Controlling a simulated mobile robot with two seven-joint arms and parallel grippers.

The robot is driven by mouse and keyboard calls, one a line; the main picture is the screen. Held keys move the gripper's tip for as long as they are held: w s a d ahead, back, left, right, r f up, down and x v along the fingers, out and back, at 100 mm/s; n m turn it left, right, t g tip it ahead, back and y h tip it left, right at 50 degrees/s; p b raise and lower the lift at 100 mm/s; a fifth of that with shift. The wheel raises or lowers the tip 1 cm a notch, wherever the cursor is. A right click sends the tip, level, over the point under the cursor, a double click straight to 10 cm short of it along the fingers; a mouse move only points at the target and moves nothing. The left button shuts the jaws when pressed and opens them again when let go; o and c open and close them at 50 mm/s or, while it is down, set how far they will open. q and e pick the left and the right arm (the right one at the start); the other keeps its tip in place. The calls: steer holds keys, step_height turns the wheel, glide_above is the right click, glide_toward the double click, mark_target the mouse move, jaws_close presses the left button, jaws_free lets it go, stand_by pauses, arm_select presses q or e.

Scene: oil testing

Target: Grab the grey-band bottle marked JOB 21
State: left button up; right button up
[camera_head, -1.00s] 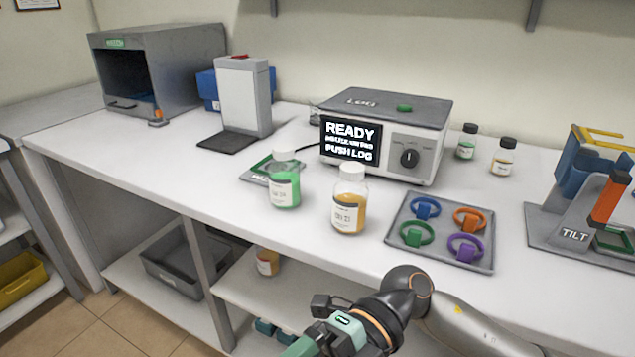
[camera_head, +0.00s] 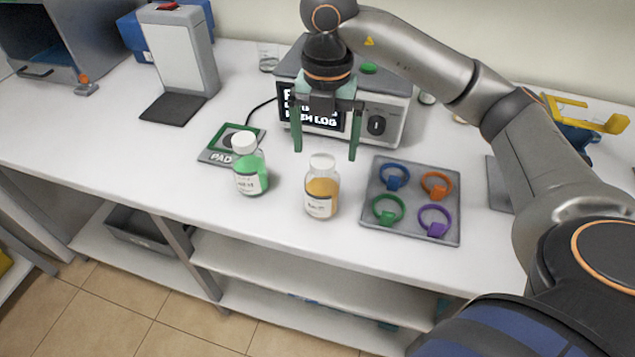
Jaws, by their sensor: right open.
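An amber-filled bottle (camera_head: 321,198) with a white cap stands upright near the front of the bench. A green-filled bottle (camera_head: 249,178) with a white cap stands upright to its left. Both have white labels with small text that I cannot read now, and I cannot make out a grey band on either. My right gripper (camera_head: 325,155) points down with its fingers spread wide and nothing between them. It is above and just behind the amber bottle, apart from it, in front of the LOG box. My left gripper is not in view.
A tray (camera_head: 412,232) with blue, orange, green and purple rings lies right of the amber bottle. The grey LOG box (camera_head: 391,123) stands behind, partly covered by my gripper. A pad (camera_head: 211,155) lies behind the green bottle. The bench front is clear.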

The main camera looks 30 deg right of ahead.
mark_target(322, 182)
step_height(322, 182, down, 10)
steer(key=shift+w+a+f+p, duration=0.1)
steer(key=shift+f+p, duration=0.05)
steer(key=shift+p, duration=0.3)
steer(key=shift+c, duration=0.2)
steer(key=c, duration=1.5)
jaws_close()
